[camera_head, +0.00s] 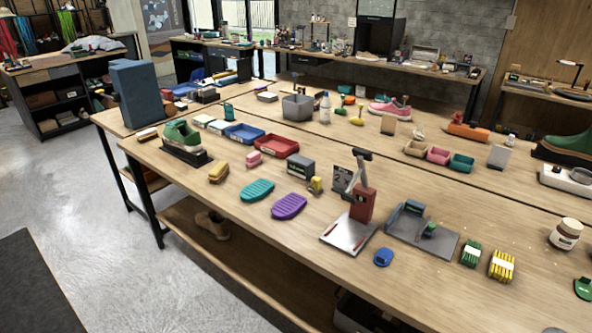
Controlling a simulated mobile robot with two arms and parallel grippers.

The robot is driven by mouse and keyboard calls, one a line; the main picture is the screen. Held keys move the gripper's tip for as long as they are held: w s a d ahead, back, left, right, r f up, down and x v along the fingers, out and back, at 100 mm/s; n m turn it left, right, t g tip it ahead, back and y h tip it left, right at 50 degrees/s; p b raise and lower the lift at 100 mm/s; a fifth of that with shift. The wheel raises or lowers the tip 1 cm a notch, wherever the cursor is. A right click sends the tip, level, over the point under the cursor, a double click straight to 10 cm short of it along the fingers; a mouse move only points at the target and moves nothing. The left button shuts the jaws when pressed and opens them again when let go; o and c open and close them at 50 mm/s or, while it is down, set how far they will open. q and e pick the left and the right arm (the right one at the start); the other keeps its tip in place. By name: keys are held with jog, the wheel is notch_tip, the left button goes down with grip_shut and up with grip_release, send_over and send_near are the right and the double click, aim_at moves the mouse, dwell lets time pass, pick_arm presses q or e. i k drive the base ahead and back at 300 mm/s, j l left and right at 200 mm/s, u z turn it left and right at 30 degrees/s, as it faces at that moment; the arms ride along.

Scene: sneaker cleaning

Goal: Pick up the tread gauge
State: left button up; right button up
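No gripper of mine shows in the head view. I cannot tell for sure which thing is the tread gauge. A stand with a metal base plate, a red block and a grey upright arm (361,204) is on the front table. Right of it lies a dark grey plate (436,244) with blue and green parts on it. A small blue rounded piece (383,257) lies near the front edge. A small yellow piece (316,185) stands beside a dark grey box (300,165).
A teal sole (257,190) and a purple sole (289,206) lie left of the stand. Green and yellow striped bundles (471,253) (502,265) and a white-labelled jar (566,233) are at the right. Bare wood (440,285) shows along the front.

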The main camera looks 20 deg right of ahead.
aim_at(317, 186)
jog(key=i+j+z, duration=0.15)
jog(key=i+j, duration=0.2)
jog(key=i+j+z, duration=0.1)
jog(key=i+j, duration=0.25)
jog(key=j, duration=0.2)
jog(key=i+j+z, duration=0.15)
jog(key=i+j, duration=0.15)
jog(key=j, duration=0.2)
